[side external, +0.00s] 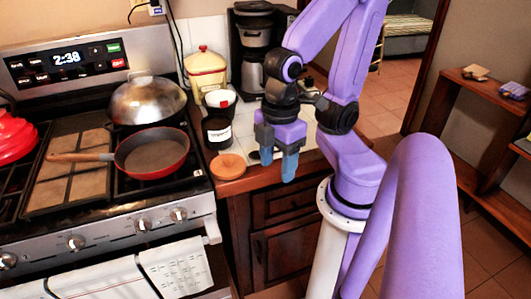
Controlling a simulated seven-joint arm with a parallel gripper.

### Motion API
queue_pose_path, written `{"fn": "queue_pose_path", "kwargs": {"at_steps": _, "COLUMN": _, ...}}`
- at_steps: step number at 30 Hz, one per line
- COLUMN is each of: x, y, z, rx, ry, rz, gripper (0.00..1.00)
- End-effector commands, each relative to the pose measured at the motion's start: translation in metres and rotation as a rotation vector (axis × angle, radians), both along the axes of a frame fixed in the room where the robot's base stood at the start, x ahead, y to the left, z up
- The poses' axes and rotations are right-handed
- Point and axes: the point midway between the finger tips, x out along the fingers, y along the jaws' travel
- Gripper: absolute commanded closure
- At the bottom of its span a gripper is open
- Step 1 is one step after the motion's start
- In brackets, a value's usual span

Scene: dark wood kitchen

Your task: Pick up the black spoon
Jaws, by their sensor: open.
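My gripper (278,165) points down over the front part of the counter, with its two blue fingers apart and nothing visible between them. A small dark object (254,155) lies on the pale counter top just left of and partly behind the fingers. It may be the black spoon, but most of it is hidden by my gripper and its shape is not clear. I cannot tell how far the fingertips are above the counter.
An orange round lid-like disc (228,167) lies left of my gripper. A dark jar (217,132), yellow canister (206,75) and coffee maker (252,50) stand behind. The stove at left holds a red pan (152,155) and a domed lid (147,101).

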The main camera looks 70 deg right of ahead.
Motion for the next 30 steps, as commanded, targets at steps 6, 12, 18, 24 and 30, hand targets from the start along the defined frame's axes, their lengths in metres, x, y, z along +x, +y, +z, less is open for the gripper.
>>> {"fn": "queue_pose_path", "kwargs": {"at_steps": 6, "x": 0.000, "y": 0.000, "z": 0.000, "rx": 0.000, "ry": 0.000, "rz": 0.000, "gripper": 0.43}}
{"fn": "queue_pose_path", "kwargs": {"at_steps": 12, "x": 0.000, "y": 0.000, "z": 0.000, "rx": 0.000, "ry": 0.000, "rz": 0.000, "gripper": 0.61}}
{"fn": "queue_pose_path", "kwargs": {"at_steps": 18, "x": 0.001, "y": 0.000, "z": 0.000, "rx": 0.000, "ry": 0.000, "rz": -0.005, "gripper": 0.61}}
{"fn": "queue_pose_path", "kwargs": {"at_steps": 24, "x": 0.019, "y": -0.003, "z": 0.001, "rx": 0.000, "ry": 0.002, "rz": -0.149, "gripper": 0.61}}
{"fn": "queue_pose_path", "kwargs": {"at_steps": 30, "x": 0.056, "y": -0.015, "z": 0.002, "rx": -0.001, "ry": 0.007, "rz": -0.457, "gripper": 0.61}}
